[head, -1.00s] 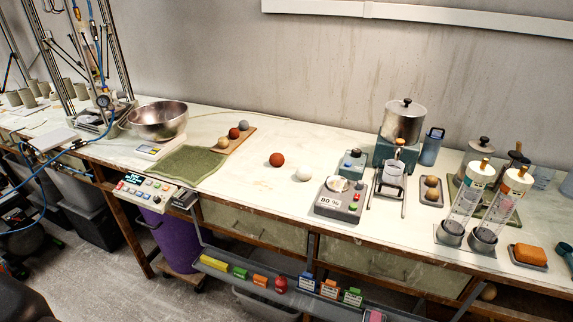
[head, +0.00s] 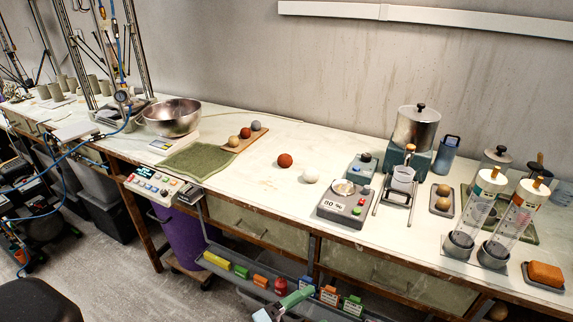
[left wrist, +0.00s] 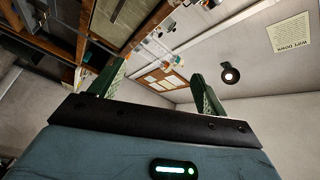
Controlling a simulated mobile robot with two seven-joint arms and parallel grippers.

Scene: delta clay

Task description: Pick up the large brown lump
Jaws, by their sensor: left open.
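A reddish-brown ball of clay (head: 285,160) lies on the pale bench top, left of a white ball (head: 310,174). A similar reddish-brown ball (head: 245,132) sits on a wooden board (head: 232,149) between a tan ball (head: 233,139) and a grey ball (head: 256,125). Two smaller brown lumps (head: 442,203) rest on a small tray at the right. I cannot tell for certain which is the large brown lump. My left gripper (left wrist: 155,85) is open and empty in the left wrist view. A green finger shows low in the head view, below the bench edge.
A steel bowl (head: 172,117) and a green cloth (head: 198,160) are on the left. A rail of coloured blocks runs below the bench front. The bench behind the reddish-brown ball is clear.

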